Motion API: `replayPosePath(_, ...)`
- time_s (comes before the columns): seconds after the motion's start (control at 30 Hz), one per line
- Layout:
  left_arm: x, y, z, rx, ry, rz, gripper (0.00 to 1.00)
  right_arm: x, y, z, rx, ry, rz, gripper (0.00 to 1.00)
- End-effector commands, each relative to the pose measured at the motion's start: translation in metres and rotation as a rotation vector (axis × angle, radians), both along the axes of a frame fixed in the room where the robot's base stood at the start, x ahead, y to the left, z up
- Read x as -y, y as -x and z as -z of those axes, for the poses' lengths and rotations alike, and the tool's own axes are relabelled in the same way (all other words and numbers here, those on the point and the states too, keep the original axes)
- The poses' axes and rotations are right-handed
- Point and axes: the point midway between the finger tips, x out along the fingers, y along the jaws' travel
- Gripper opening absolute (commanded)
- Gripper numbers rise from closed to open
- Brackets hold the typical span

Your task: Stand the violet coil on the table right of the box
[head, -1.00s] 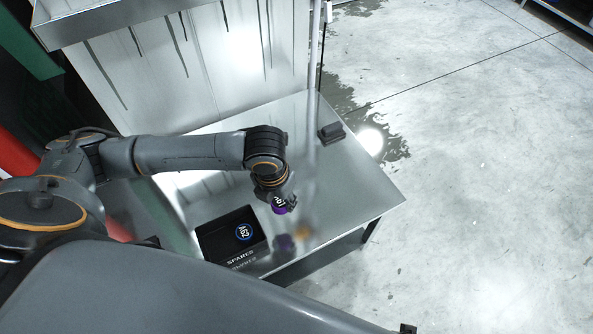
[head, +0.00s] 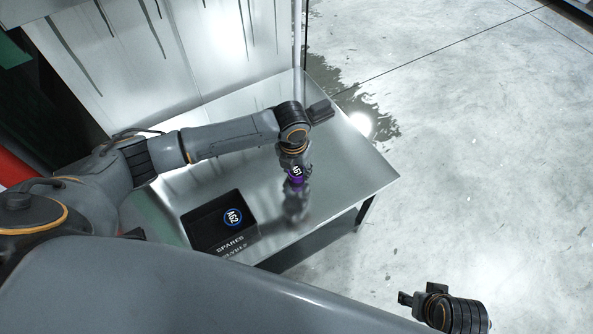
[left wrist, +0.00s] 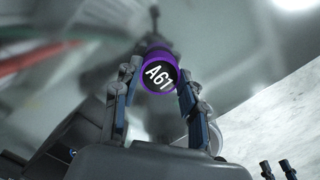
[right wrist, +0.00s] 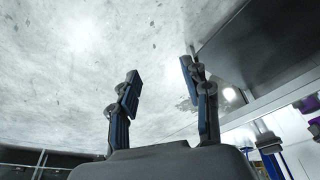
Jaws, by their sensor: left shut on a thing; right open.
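The violet coil (head: 296,177) with a black face marked A61 is held in my left gripper (head: 295,172), to the right of the box and over the metal table (head: 340,185). In the left wrist view the coil (left wrist: 159,75) sits between the two fingers of the left gripper (left wrist: 155,85). The head view cannot tell whether the coil touches the table. The black box (head: 220,225) labelled SPARES stands near the table's front edge, with a blue-ringed A62 coil (head: 233,217) in it. My right gripper (right wrist: 160,90) is open and empty, off the table's front right.
A small dark object (head: 320,111) lies at the table's back right edge, behind my left wrist. A stained metal panel (head: 190,50) rises behind the table. The right part of the tabletop is clear.

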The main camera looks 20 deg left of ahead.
Motion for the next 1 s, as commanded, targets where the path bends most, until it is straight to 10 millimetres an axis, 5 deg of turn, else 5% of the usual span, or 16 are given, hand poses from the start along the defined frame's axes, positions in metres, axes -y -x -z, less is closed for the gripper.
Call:
replayPosePath(0.5, 0.0002, -0.0004, 0.0123, 0.002, 0.0, 0.001, 0.13, 0.0007, 0.0023, -0.0134, 0.005, 0.0, 0.001, 0.48)
replayPosePath(0.53, 0.0002, -0.0003, 0.0122, 0.002, 0.0, 0.001, 0.46, 0.0007, 0.0022, -0.0137, 0.006, 0.0, 0.001, 0.48)
replayPosePath(0.63, 0.0002, -0.0003, 0.012, 0.002, 0.0, 0.001, 0.65, 0.0007, 0.0023, -0.0136, 0.005, 0.001, 0.001, 0.48)
replayPosePath(1.0, 0.0, -0.0004, 0.0085, 0.003, 0.0, 0.001, 0.65, 0.0008, 0.0023, -0.014, 0.006, 0.0, 0.002, 0.48)
